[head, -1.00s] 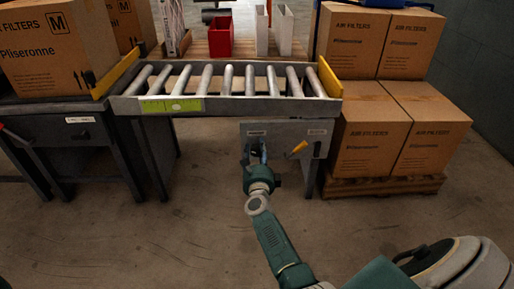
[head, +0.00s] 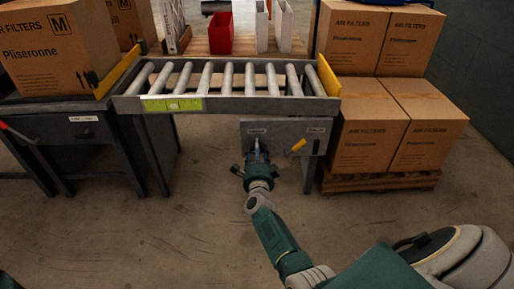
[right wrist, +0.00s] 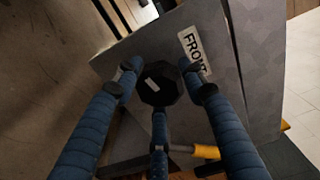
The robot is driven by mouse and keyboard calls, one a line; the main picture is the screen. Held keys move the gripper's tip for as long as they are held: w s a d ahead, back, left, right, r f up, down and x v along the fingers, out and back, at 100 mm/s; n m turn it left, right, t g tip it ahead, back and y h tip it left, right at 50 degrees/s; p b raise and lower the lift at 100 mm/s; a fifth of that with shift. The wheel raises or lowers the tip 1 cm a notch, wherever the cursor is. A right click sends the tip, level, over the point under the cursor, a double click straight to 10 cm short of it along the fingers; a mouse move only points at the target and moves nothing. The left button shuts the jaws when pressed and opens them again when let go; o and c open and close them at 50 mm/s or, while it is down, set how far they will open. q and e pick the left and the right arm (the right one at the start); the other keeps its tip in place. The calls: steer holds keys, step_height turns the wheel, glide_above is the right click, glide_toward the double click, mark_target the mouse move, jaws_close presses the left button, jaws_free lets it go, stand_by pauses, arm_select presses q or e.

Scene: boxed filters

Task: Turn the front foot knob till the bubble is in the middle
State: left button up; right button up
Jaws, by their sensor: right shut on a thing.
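The front foot knob (right wrist: 160,84) is a dark, many-sided knob with a small light mark, beside a grey panel with a FRONT label (right wrist: 193,52) in the right wrist view. My right gripper (right wrist: 160,80) has its blue fingers around the knob and is shut on it. In the head view my right gripper (head: 257,156) is at the grey panel under the roller conveyor and hides the knob. The yellow-green level (head: 173,104) is on the conveyor's front rail, left of centre. Its bubble is too small to place.
A yellow-handled lever (head: 299,144) is on the panel (head: 285,128), right of my gripper. The roller conveyor (head: 228,105) is empty. Stacked filter boxes (head: 367,130) stand on a pallet at the right. Another box (head: 55,45) stands on the left bench. The floor in front is clear.

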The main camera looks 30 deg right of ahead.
steer(key=shift+a, duration=0.1)
steer(key=o, duration=1.2)
steer(key=shift+c, duration=0.2)
steer(key=v, duration=0.7)
steer(key=shift+s, duration=0.2)
steer(key=shift+a, duration=0.1)
